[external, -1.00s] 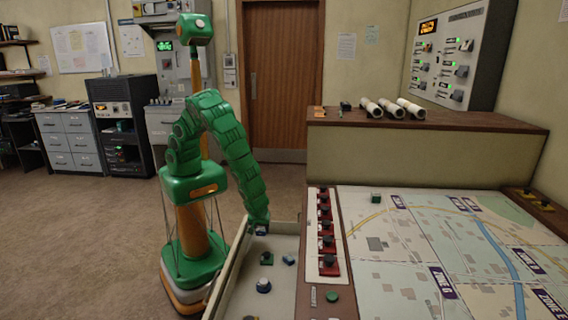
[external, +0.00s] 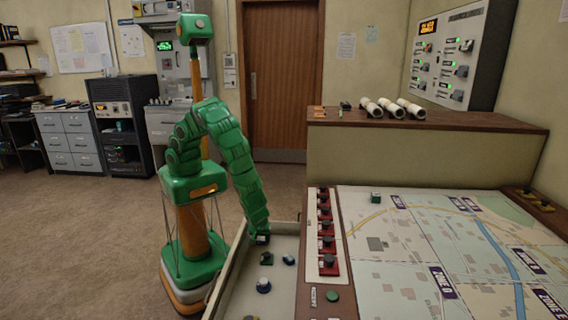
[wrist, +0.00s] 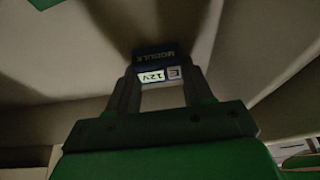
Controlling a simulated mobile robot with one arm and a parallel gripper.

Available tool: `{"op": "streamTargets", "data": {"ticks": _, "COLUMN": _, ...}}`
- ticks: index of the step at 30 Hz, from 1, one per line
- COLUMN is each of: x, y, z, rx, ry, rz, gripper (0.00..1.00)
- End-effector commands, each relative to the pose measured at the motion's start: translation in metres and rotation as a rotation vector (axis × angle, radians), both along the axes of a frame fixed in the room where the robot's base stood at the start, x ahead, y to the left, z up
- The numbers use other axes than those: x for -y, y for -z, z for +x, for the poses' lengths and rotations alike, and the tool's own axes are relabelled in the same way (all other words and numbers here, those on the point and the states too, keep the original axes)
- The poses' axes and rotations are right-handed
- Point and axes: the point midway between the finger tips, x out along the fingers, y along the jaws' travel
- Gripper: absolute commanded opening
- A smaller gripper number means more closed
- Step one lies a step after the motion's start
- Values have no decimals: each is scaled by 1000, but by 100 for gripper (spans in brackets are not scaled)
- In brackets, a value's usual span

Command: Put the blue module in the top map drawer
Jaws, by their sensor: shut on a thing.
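The blue module (wrist: 156,58), with "MODULE" and "12V" markings, is between the fingertips of my gripper (wrist: 158,84) in the wrist view. My gripper is shut on it. In the external view my gripper (external: 262,236) points down into the far end of an open, pale drawer (external: 280,298), with the module a dark blue bit at its tip. The drawer stands out to the left of the map table. Whether the module touches the drawer floor, I cannot tell.
The map table (external: 440,255), with a row of red switches (external: 327,235), borders the drawer on the right. Open floor lies left of my base.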

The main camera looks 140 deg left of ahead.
Motion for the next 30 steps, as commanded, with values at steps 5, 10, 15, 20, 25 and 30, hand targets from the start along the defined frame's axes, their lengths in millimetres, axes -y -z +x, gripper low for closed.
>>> {"op": "streamTargets", "data": {"ticks": 5, "x": 0, "y": 2, "z": 0, "rx": 0, "ry": 0, "rz": 0, "gripper": 55}}
{"op": "streamTargets", "data": {"ticks": 10, "x": 0, "y": 2, "z": 0, "rx": 0, "ry": 0, "rz": 0, "gripper": 76}}
{"op": "streamTargets", "data": {"ticks": 15, "x": 0, "y": 2, "z": 0, "rx": 0, "ry": 0, "rz": 0, "gripper": 76}}
{"op": "streamTargets", "data": {"ticks": 20, "x": 0, "y": 0, "z": 0, "rx": 0, "ry": 0, "rz": 0, "gripper": 76}}
{"op": "streamTargets", "data": {"ticks": 25, "x": 3, "y": -12, "z": 4, "rx": 1, "ry": -1, "rz": 1, "gripper": 76}}
{"op": "streamTargets", "data": {"ticks": 30, "x": 9, "y": -32, "z": 11, "rx": 5, "ry": 0, "rz": 2, "gripper": 76}}
